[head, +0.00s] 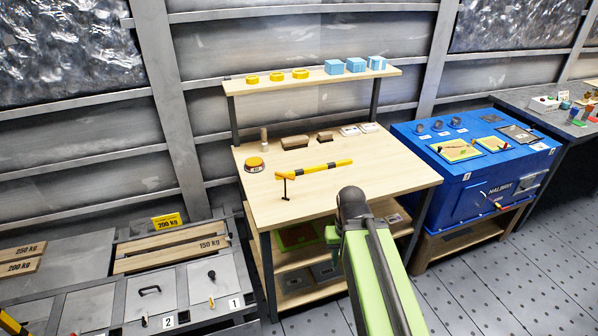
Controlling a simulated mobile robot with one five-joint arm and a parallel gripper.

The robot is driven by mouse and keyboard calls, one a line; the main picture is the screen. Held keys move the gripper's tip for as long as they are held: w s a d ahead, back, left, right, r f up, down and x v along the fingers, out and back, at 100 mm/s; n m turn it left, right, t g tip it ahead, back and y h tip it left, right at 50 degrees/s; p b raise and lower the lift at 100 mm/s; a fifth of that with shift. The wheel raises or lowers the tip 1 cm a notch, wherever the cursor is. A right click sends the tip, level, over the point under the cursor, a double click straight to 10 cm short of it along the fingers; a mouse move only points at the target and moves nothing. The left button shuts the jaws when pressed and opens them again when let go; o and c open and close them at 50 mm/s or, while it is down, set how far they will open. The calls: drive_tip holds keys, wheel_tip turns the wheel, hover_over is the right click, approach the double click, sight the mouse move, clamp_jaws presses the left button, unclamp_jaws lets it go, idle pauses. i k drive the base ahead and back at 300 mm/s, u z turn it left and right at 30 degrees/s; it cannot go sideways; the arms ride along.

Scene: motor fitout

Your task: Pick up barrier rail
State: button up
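The barrier rail (325,167) is a yellow bar with black bands in the head view. It lies slantwise over the middle of the light wooden workbench top (370,188). A thin black post with a small foot (285,188) stands at its left end; I cannot tell whether the two are joined. My green arm link rises from the bottom of the picture and ends in a dark joint in front of the bench's front edge, below the rail in the picture. My gripper's fingers do not show.
The raised shelf (309,80) holds yellow rings and blue boxes. A blue cabinet (478,170) stands right. The bench's front right is clear.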

sight(316, 168)
drive_tip(key=u, duration=0.15)
drive_tip(key=i, duration=1)
drive_tip(key=u, duration=0.8)
drive_tip(key=k, duration=0.1)
drive_tip(key=u, duration=2.9)
drive_tip(key=k, duration=1.65)
drive_tip(key=z, duration=0.9)
